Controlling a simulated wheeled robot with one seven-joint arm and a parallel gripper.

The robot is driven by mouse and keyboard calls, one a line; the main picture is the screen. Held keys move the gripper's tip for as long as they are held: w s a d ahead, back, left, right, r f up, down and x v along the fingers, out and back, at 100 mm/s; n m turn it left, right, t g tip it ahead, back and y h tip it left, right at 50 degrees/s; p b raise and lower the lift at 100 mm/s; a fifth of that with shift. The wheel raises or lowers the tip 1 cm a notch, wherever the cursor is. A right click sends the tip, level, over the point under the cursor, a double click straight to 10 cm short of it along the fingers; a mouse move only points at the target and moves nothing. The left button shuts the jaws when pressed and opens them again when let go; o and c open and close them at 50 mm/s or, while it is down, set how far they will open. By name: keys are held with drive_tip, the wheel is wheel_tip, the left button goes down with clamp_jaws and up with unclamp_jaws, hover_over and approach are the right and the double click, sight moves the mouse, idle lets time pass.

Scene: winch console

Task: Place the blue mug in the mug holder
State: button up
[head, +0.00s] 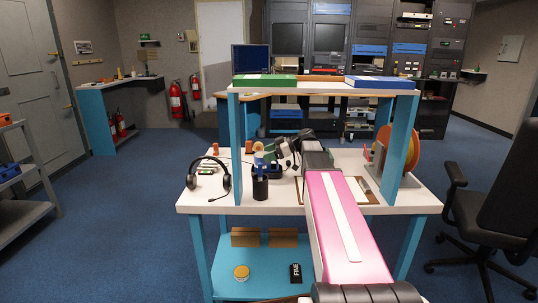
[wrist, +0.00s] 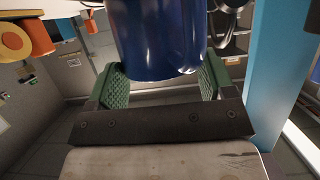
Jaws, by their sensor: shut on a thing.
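The blue mug (wrist: 155,40) fills the top middle of the wrist view, its smooth dark-blue side between the two green pads of my gripper (wrist: 163,76). My gripper is shut on it. In the head view my gripper (head: 286,146) is over the white table, beyond the pink arm link, and small; the mug cannot be clearly made out there. A dark upright container (head: 260,186) stands on the table left of my arm; I cannot tell whether it is the mug holder. No mug holder is clearly identifiable in either view.
The white table (head: 330,208) has a raised shelf (head: 320,90) on blue posts (head: 401,150), close to my arm. A headset (head: 208,178) stands at the left. An orange disc (head: 405,148) is at the right. An office chair (head: 495,205) stands right of the table.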

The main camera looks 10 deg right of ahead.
drive_tip(key=o, duration=1.4)
drive_tip(key=v, duration=1.2)
drive_tip(key=shift+r, duration=0.15)
